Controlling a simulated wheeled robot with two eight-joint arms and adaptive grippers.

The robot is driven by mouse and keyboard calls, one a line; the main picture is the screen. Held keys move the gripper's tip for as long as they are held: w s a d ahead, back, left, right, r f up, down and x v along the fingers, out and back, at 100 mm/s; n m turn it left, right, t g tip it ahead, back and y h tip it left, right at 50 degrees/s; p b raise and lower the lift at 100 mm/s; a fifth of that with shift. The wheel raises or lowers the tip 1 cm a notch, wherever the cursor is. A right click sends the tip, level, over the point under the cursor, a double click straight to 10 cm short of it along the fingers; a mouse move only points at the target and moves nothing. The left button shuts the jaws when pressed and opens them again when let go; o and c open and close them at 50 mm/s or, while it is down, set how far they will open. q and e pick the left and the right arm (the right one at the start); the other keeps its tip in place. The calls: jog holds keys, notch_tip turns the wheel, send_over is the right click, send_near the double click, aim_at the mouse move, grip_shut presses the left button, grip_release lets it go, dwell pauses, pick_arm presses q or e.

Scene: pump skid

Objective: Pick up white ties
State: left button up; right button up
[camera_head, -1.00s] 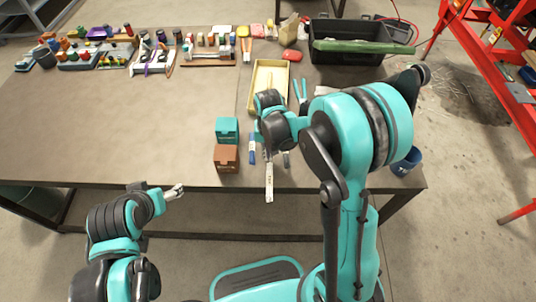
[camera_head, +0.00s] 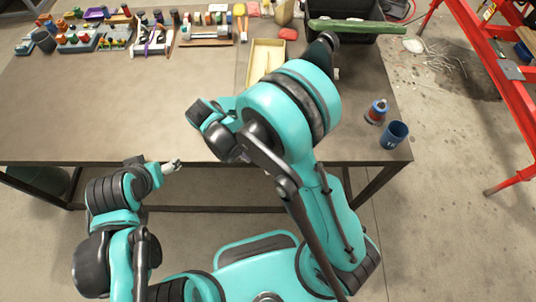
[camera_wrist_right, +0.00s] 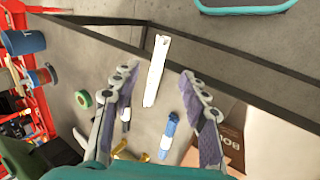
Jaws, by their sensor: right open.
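The white ties (camera_wrist_right: 153,82) are a long, narrow white bundle in the right wrist view. They lie at the table's front edge, with one end extending past it. My right gripper (camera_wrist_right: 158,71) is open, with its two fingers on either side of the bundle; whether they touch it is unclear. In the head view my right arm hides the ties and the gripper. Blue ties (camera_wrist_right: 168,135) and black ties (camera_wrist_right: 126,120) lie nearby on the table. My left gripper (camera_head: 174,164) is near the table's front edge, away from the ties; its opening is unclear.
A brown box (camera_wrist_right: 233,150) stands beside the right finger. A green tape roll (camera_wrist_right: 84,98), a blue cup (camera_head: 394,134) and a red-and-blue spool (camera_head: 376,111) are also there. A yellow tray (camera_head: 264,58) lies farther back. The table's left middle is clear.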

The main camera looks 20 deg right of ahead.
aim_at(266, 165)
jog(key=b+x, duration=0.2)
jog(key=x, duration=0.6)
jog(key=shift+s+a+b, duration=0.1)
jog(key=shift+s+b, duration=0.05)
jog(key=shift+b, duration=0.15)
grip_shut()
